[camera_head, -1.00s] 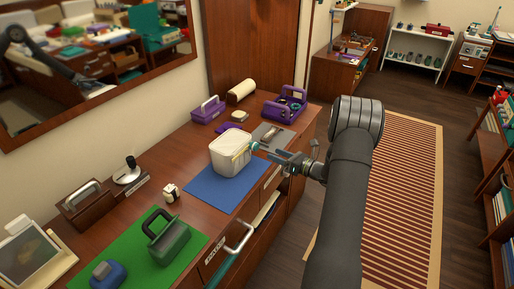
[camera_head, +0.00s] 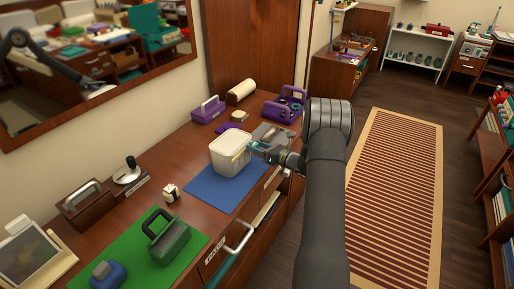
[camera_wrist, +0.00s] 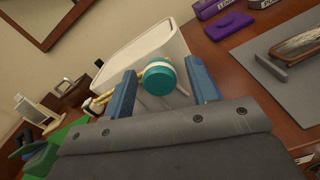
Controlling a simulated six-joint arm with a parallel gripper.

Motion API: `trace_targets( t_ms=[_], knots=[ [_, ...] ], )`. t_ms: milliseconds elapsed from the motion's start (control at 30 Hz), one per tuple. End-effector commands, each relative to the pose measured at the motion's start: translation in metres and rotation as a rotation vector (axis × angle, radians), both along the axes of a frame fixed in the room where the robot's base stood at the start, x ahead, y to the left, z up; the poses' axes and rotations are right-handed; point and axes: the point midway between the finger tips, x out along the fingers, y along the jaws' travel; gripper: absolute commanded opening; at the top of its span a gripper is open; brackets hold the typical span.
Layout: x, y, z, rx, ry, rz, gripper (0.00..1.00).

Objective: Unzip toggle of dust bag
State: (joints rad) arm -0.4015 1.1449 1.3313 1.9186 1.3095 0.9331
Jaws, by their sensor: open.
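The dust bag (camera_head: 226,153) is a cream, box-shaped bag standing upright on a blue mat. In the wrist view the bag (camera_wrist: 148,50) fills the space beyond my fingers. A round teal toggle (camera_wrist: 158,76) with a pale band sits at its near side, on a yellowish strip or cord running left. My gripper (camera_head: 249,147) is at the bag's right side in the head view. In the wrist view my gripper (camera_wrist: 164,90) is open, with one blue finger on each side of the toggle and visible space between. Whether the right finger touches the bag cannot be told.
The blue mat (camera_head: 222,191) lies under the bag on the wooden dresser. A grey mat (camera_wrist: 262,60) with a tool lies to the right in the wrist view. Purple caddies (camera_head: 208,109) stand behind. A green case (camera_head: 168,241) and an open drawer handle (camera_head: 238,238) are nearer.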

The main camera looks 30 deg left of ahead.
Motion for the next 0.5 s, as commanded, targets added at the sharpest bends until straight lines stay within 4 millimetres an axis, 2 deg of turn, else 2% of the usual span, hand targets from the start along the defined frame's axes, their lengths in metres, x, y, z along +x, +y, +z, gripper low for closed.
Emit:
trace_targets(
  t_ms=[67,300,500],
  knots=[
    [0.0,-0.0001,-0.0001,0.0,0.0,0.0,0.53],
    [-0.0002,-0.0002,-0.0002,0.0,0.0,0.0,0.08],
    [-0.0071,0.0002,-0.0004,-0.001,0.003,0.001,0.07]
  ],
)
